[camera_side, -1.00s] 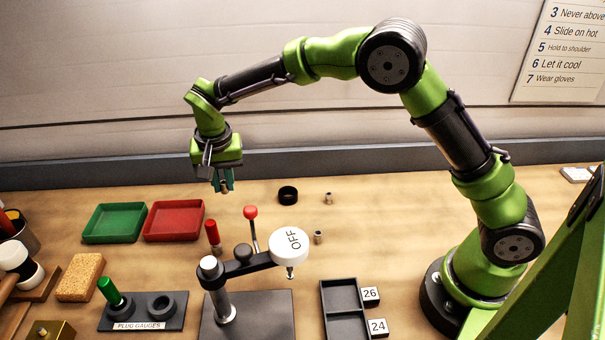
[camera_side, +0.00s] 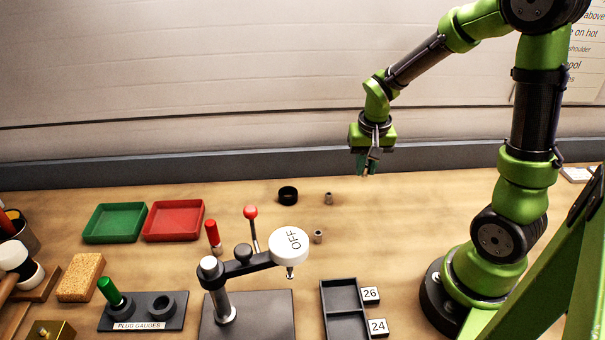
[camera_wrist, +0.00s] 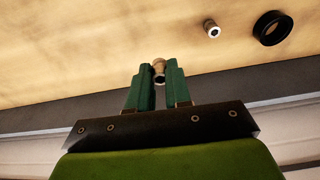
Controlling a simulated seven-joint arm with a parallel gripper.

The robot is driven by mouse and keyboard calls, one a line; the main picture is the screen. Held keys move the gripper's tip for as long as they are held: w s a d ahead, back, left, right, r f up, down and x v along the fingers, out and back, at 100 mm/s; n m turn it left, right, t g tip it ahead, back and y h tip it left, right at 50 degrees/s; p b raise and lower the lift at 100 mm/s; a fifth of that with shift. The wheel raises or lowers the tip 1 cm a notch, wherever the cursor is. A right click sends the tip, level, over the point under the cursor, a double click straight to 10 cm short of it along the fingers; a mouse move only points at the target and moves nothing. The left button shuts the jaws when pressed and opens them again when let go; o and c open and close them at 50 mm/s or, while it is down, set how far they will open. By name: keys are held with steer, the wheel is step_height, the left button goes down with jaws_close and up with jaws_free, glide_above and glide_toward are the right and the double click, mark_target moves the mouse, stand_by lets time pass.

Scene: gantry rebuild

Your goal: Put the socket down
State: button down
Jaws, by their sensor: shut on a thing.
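My gripper (camera_side: 367,166) hangs above the back right of the bench, well clear of its surface. In the wrist view its green fingers (camera_wrist: 159,82) are shut on a small metal socket (camera_wrist: 159,71), which shows between the fingertips. In the side view the fingers mostly hide it. Two similar small metal pieces stand on the bench: one (camera_side: 328,198) beside the black ring and one (camera_side: 318,237) nearer the front. One of them also shows in the wrist view (camera_wrist: 212,29). A dark two-compartment tray (camera_side: 322,302) lies at the front, with labels 26 (camera_side: 370,294) and 24 (camera_side: 378,327); both compartments look empty.
A black ring (camera_side: 288,195) lies at the back. Green (camera_side: 114,223) and red (camera_side: 173,220) trays and a plug gauge block (camera_side: 142,312) are farther left. The bench below my gripper is clear.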

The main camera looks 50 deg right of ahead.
mark_target(359, 200)
step_height(359, 200, down, 8)
steer(key=shift+w+r, duration=0.1)
steer(key=shift+w, duration=0.05)
stand_by(0.4)
steer(key=c, duration=1.1)
jaws_free()
steer(key=shift+o, duration=0.2)
step_height(359, 200, up, 12)
steer(key=s+a, duration=0.1)
steer(key=s+a+r+n+t+y, duration=0.3)
steer(key=s+a+r+n+t, duration=0.2)
steer(key=a+r, duration=0.6)
steer(key=s+a+t, duration=0.1)
steer(key=a, duration=0.1)
steer(key=shift+s+a+r, duration=0.25)
steer(key=shift+s+a, duration=0.15)
